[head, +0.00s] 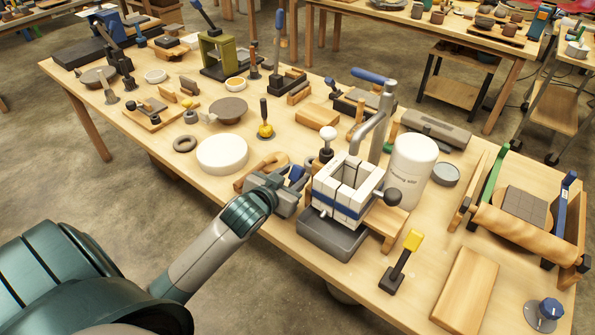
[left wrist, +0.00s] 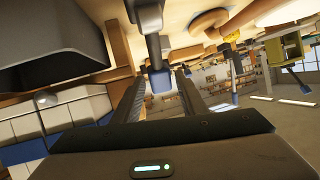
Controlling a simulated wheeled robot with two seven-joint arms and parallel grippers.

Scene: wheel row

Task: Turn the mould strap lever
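The white block mould (head: 335,181) stands on a dark grey base (head: 330,240), with a blue strap (head: 336,209) around it. In the left wrist view, its pale blocks (left wrist: 75,115) and blue strap (left wrist: 22,152) show at the left. A grey lever with a blue end (left wrist: 160,82) reaches down between my left fingers; its blue end also shows in the head view (head: 297,174). My left gripper (head: 293,190) is at the mould's left side. Its fingers (left wrist: 161,90) are open on either side of the blue end, with gaps visible. My right gripper is out of view.
A tall grey post with a blue handle (head: 370,75) rises behind the mould. A white canister (head: 410,160) stands at its right and a white disc (head: 222,153) lies to the left. A yellow-topped lever (head: 402,262) stands in front right.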

